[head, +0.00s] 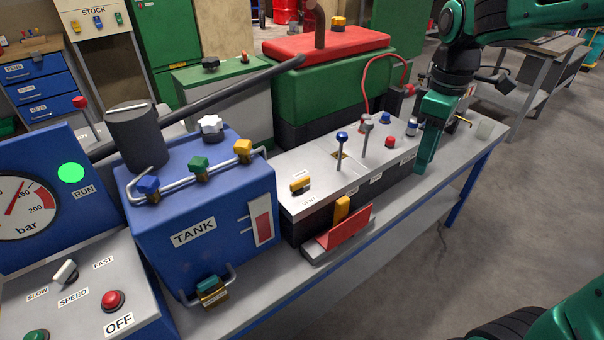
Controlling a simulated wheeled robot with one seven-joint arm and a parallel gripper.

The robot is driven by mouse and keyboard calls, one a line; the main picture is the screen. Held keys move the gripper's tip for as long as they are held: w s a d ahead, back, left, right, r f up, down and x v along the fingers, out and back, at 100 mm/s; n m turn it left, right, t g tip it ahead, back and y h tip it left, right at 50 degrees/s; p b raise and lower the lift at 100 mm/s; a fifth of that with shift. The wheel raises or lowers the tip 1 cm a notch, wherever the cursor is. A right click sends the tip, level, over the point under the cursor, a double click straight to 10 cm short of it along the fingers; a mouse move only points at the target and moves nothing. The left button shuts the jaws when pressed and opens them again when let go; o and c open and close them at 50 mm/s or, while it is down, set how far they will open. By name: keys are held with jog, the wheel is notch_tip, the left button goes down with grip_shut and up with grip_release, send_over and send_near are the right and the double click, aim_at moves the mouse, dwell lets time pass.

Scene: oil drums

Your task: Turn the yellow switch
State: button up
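A small yellow switch (300,184) sits at the near left of the silver top of the control box (322,170), with small labels beside it. My gripper (424,160) points down at the far right end of this box, well to the right of the yellow switch and apart from it. Its green fingers are seen edge-on, so their gap cannot be made out. Other yellow parts show: a yellow valve knob (243,150) on the blue tank and a yellow handle (342,208) by a red flap.
Blue-knobbed and grey-knobbed levers (341,150) stand upright between my gripper and the yellow switch. The blue tank (195,235) with pipes is left of the box. A red flap (343,228) juts out in front. The bench edge (400,205) is clear at right.

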jog(key=w+a+n, duration=0.6)
jog(key=a+n, duration=0.1)
jog(key=a, duration=0.5)
jog(key=n, duration=0.8)
send_over(300, 185)
jog(key=w, duration=0.1)
jog(key=f, duration=0.2)
notch_tip(300, 185, down, 10)
jog(key=shift+r, duration=0.15)
jog(key=shift+d, duration=0.1)
grip_shut()
